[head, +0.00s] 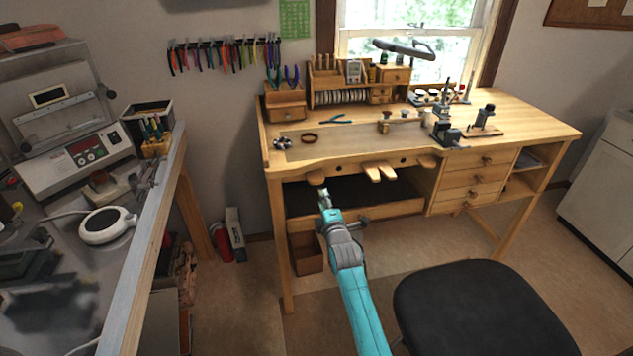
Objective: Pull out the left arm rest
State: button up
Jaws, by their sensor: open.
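The wooden jeweler's bench (540,122) stands in front of me. The left arm rest (315,178) looks like a small rounded wooden tab under the front edge of the bench top, at the left. A similar right arm rest (428,162) shows farther right. My gripper (323,192) is open, at the end of my teal arm. In the picture it lies just below and slightly right of the left arm rest. It looks small here, and I cannot tell whether it touches the tab. Nothing shows between its fingers.
An open drawer or tray (370,211) lies below the top. A black stool seat (482,308) stands at front right. A metal-topped table (150,215) is at left. Floor between is mostly clear.

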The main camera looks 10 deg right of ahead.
aim_at(318, 184)
jog(key=shift+w, duration=5.15)
grip_shut()
